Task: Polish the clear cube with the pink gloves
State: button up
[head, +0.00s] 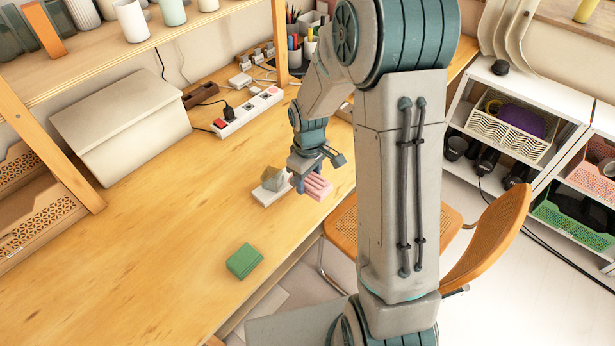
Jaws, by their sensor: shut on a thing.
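The clear cube (273,178) looks greyish and see-through in the head view. It rests on a small white base (262,199) near the table's front edge. My gripper (311,179) is just right of the cube and is shut on the pink gloves (320,187), a ridged pink bundle. The bundle hangs below the fingers, close to the right side of the base. I cannot tell whether it touches the cube or base. My fingers hide part of the gloves.
A green block (244,261) lies on the wooden table (170,260), nearer to me. A white power strip (245,113) and a grey slanted box (120,125) stand behind. An orange chair (497,235) stands right of the table. The table left of the cube is clear.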

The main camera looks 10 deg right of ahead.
aim_at(272, 179)
jog(key=shift+w+a+f+b, duration=0.1)
jog(key=shift+w+f+b, duration=0.05)
jog(key=shift+f+b, duration=0.6)
jog(key=shift+w+a+f+b, duration=0.1)
jog(key=shift+f+b, duration=0.3)
jog(key=shift+f, duration=0.6)
jog(key=shift+w+a+f+b, duration=0.1)
jog(key=shift+w+f+b, duration=0.05)
jog(key=shift+f+b, duration=0.6)
jog(key=shift+w+a+r+p, duration=0.1)
jog(key=shift+w+a+p, duration=0.1)
jog(key=shift+w+p, duration=0.1)
jog(key=shift+w+a, duration=0.35)
jog(key=shift+w, duration=0.1)
jog(key=shift+w+a, duration=0.1)
jog(key=shift+w, duration=0.1)
jog(key=shift+w+d, duration=0.35)
jog(key=shift+w, duration=0.1)
jog(key=shift+s+a, duration=0.1)
jog(key=shift+s+a+b, duration=0.3)
jog(key=shift+s+a, duration=0.35)
jog(key=shift+s, duration=0.2)
